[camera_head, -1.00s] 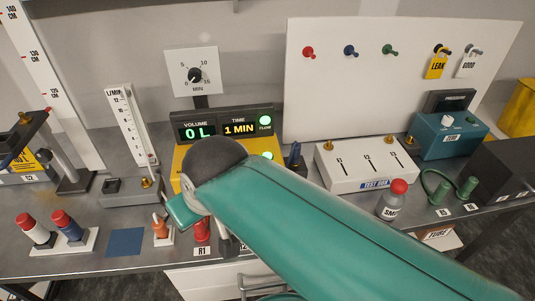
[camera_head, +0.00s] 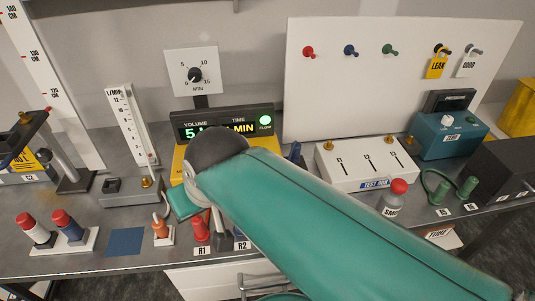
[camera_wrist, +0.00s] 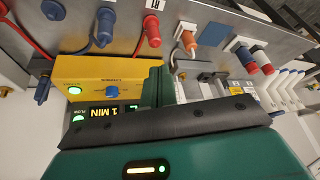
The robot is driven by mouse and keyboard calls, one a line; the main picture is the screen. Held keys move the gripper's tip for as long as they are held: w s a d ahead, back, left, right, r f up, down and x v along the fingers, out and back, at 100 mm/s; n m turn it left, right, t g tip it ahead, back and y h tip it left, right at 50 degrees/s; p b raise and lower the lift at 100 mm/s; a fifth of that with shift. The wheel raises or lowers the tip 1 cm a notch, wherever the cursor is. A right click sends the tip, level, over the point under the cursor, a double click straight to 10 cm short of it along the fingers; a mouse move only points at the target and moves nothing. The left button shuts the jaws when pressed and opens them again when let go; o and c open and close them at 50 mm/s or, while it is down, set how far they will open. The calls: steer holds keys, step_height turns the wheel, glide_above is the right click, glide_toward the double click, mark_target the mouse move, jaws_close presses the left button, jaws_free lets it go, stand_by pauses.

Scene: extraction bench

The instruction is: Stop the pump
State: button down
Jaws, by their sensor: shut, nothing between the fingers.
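The pump is a yellow box (camera_head: 179,163) with a dark display panel (camera_head: 222,122) on top, at the back middle of the bench in the head view. The volume readout shows a 5, partly covered by my arm; the time reads 1 MIN, and the green FLOW light (camera_head: 265,122) is lit. In the wrist view the yellow face (camera_wrist: 95,65) appears upside down, with a lit green round button (camera_wrist: 74,90) and a blue knob (camera_wrist: 113,91). My gripper (camera_wrist: 160,82) is shut and empty, in front of the pump, to one side of the knob. Contact cannot be told.
Red R1 (camera_head: 201,228) and an orange-topped piece (camera_head: 160,230) stand near the front edge. A flow meter (camera_head: 131,125) stands left of the pump, the white test box (camera_head: 362,169) right. A blue square (camera_head: 126,242) lies on the bench.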

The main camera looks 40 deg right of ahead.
steer(key=w+d+r+m+t, duration=0.1)
steer(key=w+d+m, duration=0.3)
steer(key=d+m, duration=0.8)
steer(key=w+d+r+m+t+y, duration=0.1)
steer(key=w+d+m, duration=0.4)
steer(key=d+m, duration=0.7)
steer(key=d+t, duration=0.1)
steer(key=d, duration=0.1)
steer(key=shift+d+t, duration=0.35)
steer(key=shift+t, duration=0.05)
steer(key=shift+f, duration=4.4)
steer(key=shift+f, duration=0.1)
steer(key=shift+f, duration=0.3)
